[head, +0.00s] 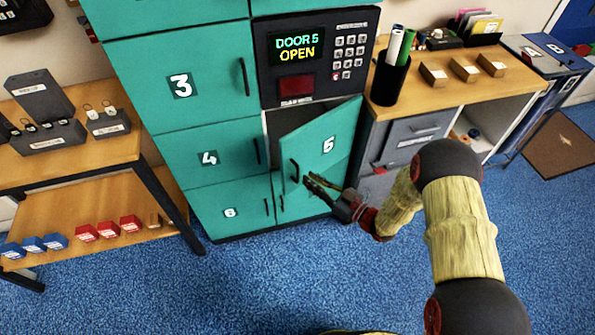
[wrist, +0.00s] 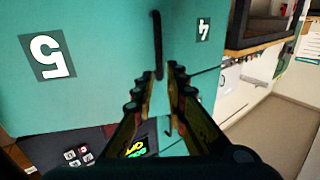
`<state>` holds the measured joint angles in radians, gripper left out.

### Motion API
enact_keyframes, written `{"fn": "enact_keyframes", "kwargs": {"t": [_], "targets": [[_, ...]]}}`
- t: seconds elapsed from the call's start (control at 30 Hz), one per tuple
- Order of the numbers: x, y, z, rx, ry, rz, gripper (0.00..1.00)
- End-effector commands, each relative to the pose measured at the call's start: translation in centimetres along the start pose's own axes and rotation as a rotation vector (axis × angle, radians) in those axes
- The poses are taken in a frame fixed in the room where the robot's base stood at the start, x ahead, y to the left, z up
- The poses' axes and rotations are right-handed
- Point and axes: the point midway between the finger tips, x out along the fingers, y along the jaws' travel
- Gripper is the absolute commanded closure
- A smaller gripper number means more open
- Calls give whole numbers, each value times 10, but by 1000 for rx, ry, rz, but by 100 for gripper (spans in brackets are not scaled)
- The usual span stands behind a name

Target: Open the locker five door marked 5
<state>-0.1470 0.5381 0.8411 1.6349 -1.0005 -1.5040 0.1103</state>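The locker five door (head: 335,140) is teal, marked 5, and stands ajar, swung out from its left edge with a dark gap above it. Its dark upright handle (head: 295,170) is near the left edge. The panel display (head: 297,48) reads "DOOR 5 OPEN". My gripper (head: 308,181) is just right of the handle's lower end, in front of the door. In the wrist view the door (wrist: 85,75) fills the left, and the handle (wrist: 157,42) ends between the fingertips (wrist: 158,76). The fingers are apart with nothing held; whether they touch the handle cannot be told.
Locker doors 3 (head: 180,86), 4 (head: 208,158) and 6 (head: 230,213) are shut to the left. A wooden desk (head: 430,92) with grey drawers (head: 415,140) stands close at the right. A shelf unit (head: 75,165) is at the left. Blue carpet in front is clear.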

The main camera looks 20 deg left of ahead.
Motion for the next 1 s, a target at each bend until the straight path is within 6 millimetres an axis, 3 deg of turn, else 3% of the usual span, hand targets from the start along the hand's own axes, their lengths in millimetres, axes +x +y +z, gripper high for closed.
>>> {"fn": "enact_keyframes", "kwargs": {"t": [0.4,0.8,1.0], "targets": [[58,0,2,-1,-1,0,86],[66,1,1,0,-2,2,86],[66,1,1,0,-2,2,97]]}}
